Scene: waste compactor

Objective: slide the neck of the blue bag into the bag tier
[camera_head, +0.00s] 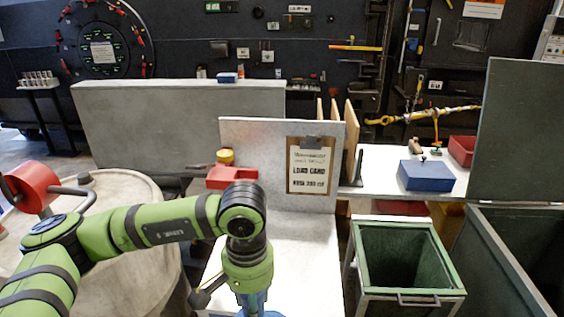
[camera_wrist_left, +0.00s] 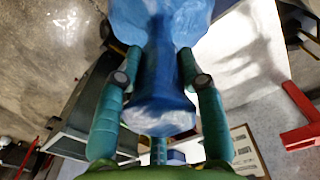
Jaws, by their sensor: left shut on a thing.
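The blue bag (camera_wrist_left: 160,62) is gathered at its neck between the two fingers of my left gripper (camera_wrist_left: 159,66) in the left wrist view. Its fuller body is at the top of that view, and the neck's end flares out towards the palm. In the head view only a bit of the blue bag (camera_head: 251,301) shows below my left gripper, over the white table. A red device with a yellow knob, which looks like the bag tier (camera_head: 231,177), stands beyond and left of the gripper, apart from the bag. A red shape also shows at the right of the left wrist view (camera_wrist_left: 301,117). My right gripper is out of view.
A grey panel with a clipboard (camera_head: 309,168) stands behind the white table (camera_head: 300,262). A drum (camera_head: 125,200) is at the left. An open green bin (camera_head: 405,255) and a larger dark bin (camera_head: 510,260) are at the right. A blue box (camera_head: 427,177) lies on the back bench.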

